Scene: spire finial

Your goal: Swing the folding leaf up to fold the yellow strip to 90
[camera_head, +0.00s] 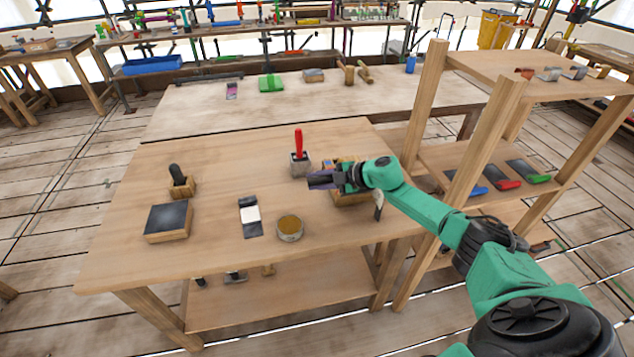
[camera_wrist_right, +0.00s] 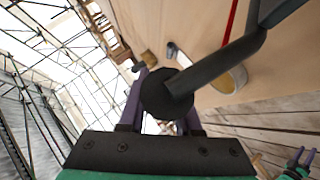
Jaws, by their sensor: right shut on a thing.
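My right gripper (camera_head: 322,181) is above the right part of the front workbench, its purple fingers pointing left. In the right wrist view the gripper (camera_wrist_right: 163,108) is shut on a black round-ended handle (camera_wrist_right: 167,94), which hides much of the space between the fingers. A dark bar (camera_wrist_right: 240,48) runs from this handle to the upper right. In the head view a wooden fixture (camera_head: 350,199) sits under and behind the gripper and is mostly covered by it. I cannot make out the yellow strip or the angle of the leaf.
A red-handled tool (camera_head: 298,143) stands in a block close behind the gripper. A round tin (camera_head: 289,229) with yellowish content is in front of it. A dark pad (camera_head: 167,221) and a black-and-white piece (camera_head: 250,215) lie left. A wooden shelf (camera_head: 462,150) stands right.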

